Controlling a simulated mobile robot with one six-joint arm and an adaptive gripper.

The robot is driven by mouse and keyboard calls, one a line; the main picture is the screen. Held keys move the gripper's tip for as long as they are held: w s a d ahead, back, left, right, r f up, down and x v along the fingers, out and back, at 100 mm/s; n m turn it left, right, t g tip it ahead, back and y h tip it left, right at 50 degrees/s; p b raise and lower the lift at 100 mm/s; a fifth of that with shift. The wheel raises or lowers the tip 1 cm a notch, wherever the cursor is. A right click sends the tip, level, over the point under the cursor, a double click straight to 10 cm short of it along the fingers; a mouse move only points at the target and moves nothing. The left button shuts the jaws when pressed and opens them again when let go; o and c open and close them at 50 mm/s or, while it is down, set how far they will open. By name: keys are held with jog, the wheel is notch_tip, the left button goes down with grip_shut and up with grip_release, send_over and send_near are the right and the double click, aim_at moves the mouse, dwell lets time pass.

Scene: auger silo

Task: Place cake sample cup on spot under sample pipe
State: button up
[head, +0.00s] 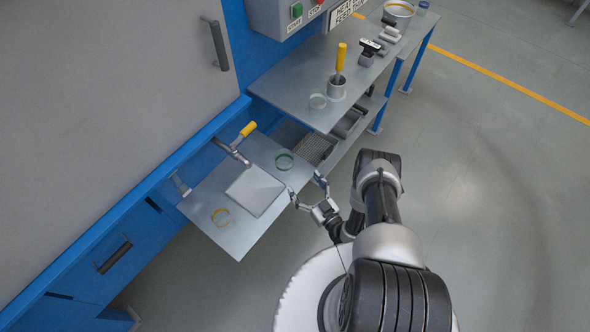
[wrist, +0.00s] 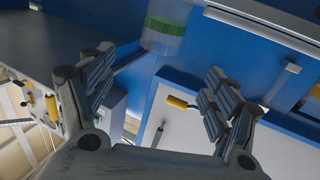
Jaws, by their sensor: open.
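A clear cup with a green band (head: 285,160) stands on the grey shelf (head: 205,197), near its right corner. In the wrist view the green-banded cup (wrist: 163,38) shows beyond the gap between my fingers, apart from them. My gripper (head: 306,186) is open and empty just off the shelf's right edge; its fingers also show in the wrist view (wrist: 155,82). A pipe with a yellow handle (head: 240,142) reaches over the shelf's back edge. No label is readable on either.
A pale square plate (head: 256,190) lies mid-shelf. A second pipe stub (head: 181,185) sticks out at the left. Open floor lies right.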

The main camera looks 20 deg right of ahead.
aim_at(289, 165)
jog(key=shift+m+h, duration=0.4)
jog(key=b+x, duration=0.1)
jog(key=x, duration=0.4)
jog(key=b+x, duration=0.1)
jog(key=x, duration=0.1)
jog(key=shift+w+a+r+b, duration=0.1)
jog(key=shift+a+b, duration=0.2)
jog(key=shift+a, duration=0.1)
jog(key=shift+r+b+x, duration=0.15)
jog(key=shift+b+x, duration=0.45)
jog(key=shift+x, duration=1)
jog(key=shift+r+b+x, duration=0.15)
jog(key=shift+b+x, duration=0.45)
jog(key=shift+x, duration=1.05)
jog(key=shift+c, duration=0.4)
jog(key=c, duration=1.2)
jog(key=shift+o, duration=0.2)
